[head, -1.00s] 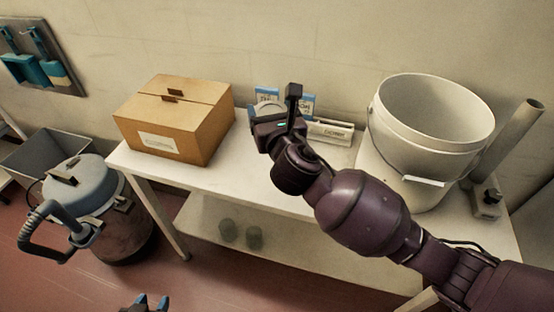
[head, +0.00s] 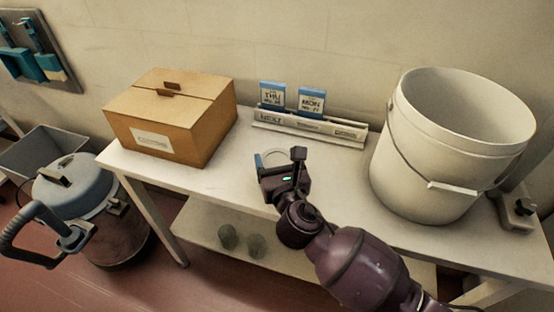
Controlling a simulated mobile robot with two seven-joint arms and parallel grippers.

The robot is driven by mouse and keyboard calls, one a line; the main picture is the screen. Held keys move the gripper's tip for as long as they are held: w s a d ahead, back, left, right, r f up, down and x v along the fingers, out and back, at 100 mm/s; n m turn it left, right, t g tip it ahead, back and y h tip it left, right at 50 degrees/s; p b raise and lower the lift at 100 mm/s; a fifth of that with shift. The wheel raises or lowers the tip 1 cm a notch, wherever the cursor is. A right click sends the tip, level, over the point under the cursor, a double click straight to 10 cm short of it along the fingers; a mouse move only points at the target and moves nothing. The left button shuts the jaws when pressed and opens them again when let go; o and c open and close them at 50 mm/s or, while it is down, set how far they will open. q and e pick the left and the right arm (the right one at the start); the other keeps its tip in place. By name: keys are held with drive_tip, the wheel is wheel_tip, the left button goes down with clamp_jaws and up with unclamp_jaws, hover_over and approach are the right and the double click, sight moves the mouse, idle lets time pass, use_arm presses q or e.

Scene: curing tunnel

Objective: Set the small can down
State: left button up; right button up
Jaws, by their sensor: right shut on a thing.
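The small can (head: 274,158) shows as a pale round shape just beyond my right gripper, above the near middle part of the white table (head: 330,205). My right gripper (head: 273,163) is shut on it. A blue fingertip shows at the can's left side. The gripper body hides most of the can, and I cannot tell whether its base touches the table. My left gripper is not in view.
A cardboard box (head: 168,122) stands to the left and a large white bucket (head: 425,160) to the right. A rack (head: 308,128) with two blue-topped day cards stands behind. Two jars (head: 228,237) sit on the lower shelf. Clear tabletop lies around the gripper.

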drive_tip(key=shift+r, duration=0.15)
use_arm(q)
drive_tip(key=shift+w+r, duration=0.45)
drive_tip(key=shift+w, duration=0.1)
use_arm(e)
drive_tip(key=shift+f, duration=0.2)
drive_tip(key=o, duration=0.9)
drive_tip(key=shift+o, duration=1.4)
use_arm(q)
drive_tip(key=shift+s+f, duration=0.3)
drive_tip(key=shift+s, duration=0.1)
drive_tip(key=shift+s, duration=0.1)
